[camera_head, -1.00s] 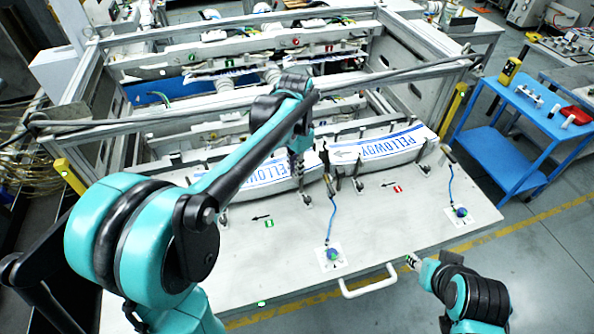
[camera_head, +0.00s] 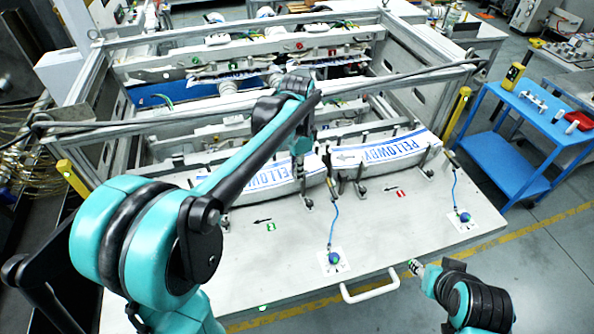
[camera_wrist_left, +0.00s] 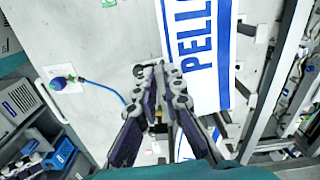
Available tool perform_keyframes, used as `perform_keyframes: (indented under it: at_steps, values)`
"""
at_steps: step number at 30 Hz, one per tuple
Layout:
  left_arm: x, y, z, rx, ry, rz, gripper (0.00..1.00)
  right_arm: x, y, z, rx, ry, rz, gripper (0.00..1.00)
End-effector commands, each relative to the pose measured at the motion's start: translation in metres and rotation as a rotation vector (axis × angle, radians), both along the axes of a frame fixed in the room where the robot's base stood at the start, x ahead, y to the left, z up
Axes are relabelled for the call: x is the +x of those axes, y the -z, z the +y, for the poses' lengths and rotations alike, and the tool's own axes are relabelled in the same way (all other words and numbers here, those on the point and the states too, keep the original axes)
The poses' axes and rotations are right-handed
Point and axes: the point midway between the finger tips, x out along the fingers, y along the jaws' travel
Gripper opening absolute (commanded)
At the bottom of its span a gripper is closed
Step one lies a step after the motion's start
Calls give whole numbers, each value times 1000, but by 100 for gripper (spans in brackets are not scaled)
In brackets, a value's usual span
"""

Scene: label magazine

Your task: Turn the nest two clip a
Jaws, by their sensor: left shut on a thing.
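My left gripper (camera_head: 302,170) reaches down to the front edge of nest two, the left nest, marked by a green 2 sign (camera_head: 271,227). Its fingers (camera_wrist_left: 153,72) are closed together on a small dark clip, mostly hidden between the fingertips. The clip's dark foot (camera_head: 307,204) shows below the gripper on the white table. Nest two holds a white label stack (camera_head: 270,182) with blue PELLOWDY lettering, which also shows beside the fingers in the left wrist view (camera_wrist_left: 195,50). My right gripper (camera_head: 416,267) is small, off the table's front edge; its opening is unclear.
Nest one's label stack (camera_head: 390,150) lies to the right, with dark clips along its front and a red 1 sign (camera_head: 401,194). A blue cord runs to a blue knob (camera_head: 334,259). A grey metal frame (camera_head: 92,100) surrounds the magazine. A blue cart (camera_head: 520,125) stands right.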

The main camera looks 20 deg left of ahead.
Motion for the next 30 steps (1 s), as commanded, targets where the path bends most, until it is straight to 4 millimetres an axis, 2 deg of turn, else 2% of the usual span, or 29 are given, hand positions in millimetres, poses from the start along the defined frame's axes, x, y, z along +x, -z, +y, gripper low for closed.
perform_keyframes:
  at_steps: [2, 3, 4, 5, 13, 17, 20, 30]
  values:
    - [1, -1, 0, 1, 0, -2, 0, 0, 0, 0, 0, 0, 0, 40]
    - [1, -1, 0, 1, 0, -2, 19, 0, 0, 0, 0, 0, 0, 40]
    - [1, -1, 0, 1, 0, -2, 27, 0, 0, 0, 0, 0, 0, 40]
    - [1, -1, 0, 1, 0, -1, 29, 0, 0, 0, 0, 0, 0, 40]
    - [0, -1, 0, 1, -1, -1, 29, 0, 0, 0, 0, 0, 0, 40]
    - [0, -9, 0, 0, -1, 0, 29, 0, 0, 0, 0, 0, 0, 40]
    - [0, -25, 0, 1, -1, -1, 29, 0, 0, 0, 0, 0, 0, 40]
    - [0, -96, 0, 1, -1, -1, 29, 0, 0, 0, 0, 0, 0, 40]
